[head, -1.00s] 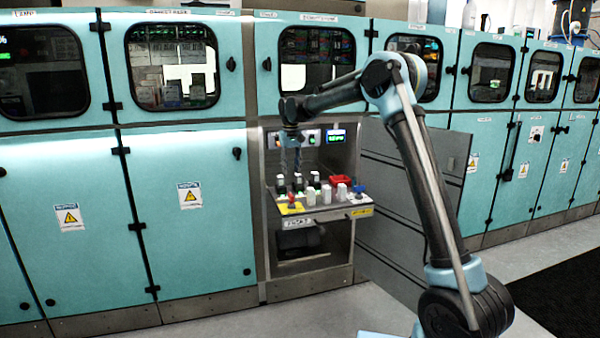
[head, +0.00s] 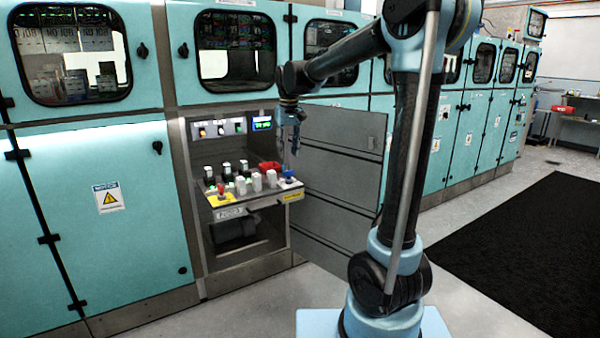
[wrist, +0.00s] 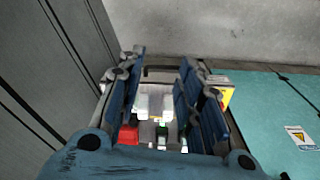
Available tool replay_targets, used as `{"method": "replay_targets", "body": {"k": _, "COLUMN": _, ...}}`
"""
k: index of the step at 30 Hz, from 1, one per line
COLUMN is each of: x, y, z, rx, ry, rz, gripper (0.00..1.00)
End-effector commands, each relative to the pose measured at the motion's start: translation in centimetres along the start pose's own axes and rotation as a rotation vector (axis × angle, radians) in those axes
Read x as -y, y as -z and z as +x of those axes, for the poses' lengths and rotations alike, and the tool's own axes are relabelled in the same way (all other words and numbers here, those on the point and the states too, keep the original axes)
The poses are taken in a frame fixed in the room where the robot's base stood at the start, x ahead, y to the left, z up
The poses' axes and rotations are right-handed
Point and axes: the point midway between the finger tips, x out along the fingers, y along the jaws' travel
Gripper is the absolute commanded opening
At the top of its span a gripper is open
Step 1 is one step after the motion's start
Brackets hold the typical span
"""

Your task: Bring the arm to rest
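My arm reaches from the right toward an open bay in the teal cabinets. My gripper (head: 289,153) hangs with its fingers pointing down, in front of the bay's right side and the open grey door. In the wrist view the blue-padded fingers of my gripper (wrist: 162,60) are spread apart with nothing held between them. White modules (wrist: 158,104) show beyond the fingers, apart from them. In the head view a row of white and dark modules (head: 243,184) stands on the bay's shelf (head: 232,212).
The open grey door (head: 340,150) is close to my gripper. A black mat (head: 520,250) lies on the floor at right.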

Motion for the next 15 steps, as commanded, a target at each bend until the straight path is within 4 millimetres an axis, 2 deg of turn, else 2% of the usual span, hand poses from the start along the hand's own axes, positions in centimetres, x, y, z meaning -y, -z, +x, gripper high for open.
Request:
{"method": "replay_targets", "body": {"k": 1, "x": -1.1, "y": -1.7, "z": 0.0, "rx": -0.005, "ry": -0.001, "rz": 0.015, "gripper": 0.33}}
{"method": "replay_targets", "body": {"k": 6, "x": -4.0, "y": -6.6, "z": 0.2, "rx": -0.02, "ry": -0.005, "rz": 0.054, "gripper": 0.33}}
{"method": "replay_targets", "body": {"k": 15, "x": -7.8, "y": -15.6, "z": 2.0, "rx": -0.046, "ry": -0.014, "rz": 0.125, "gripper": 0.33}}
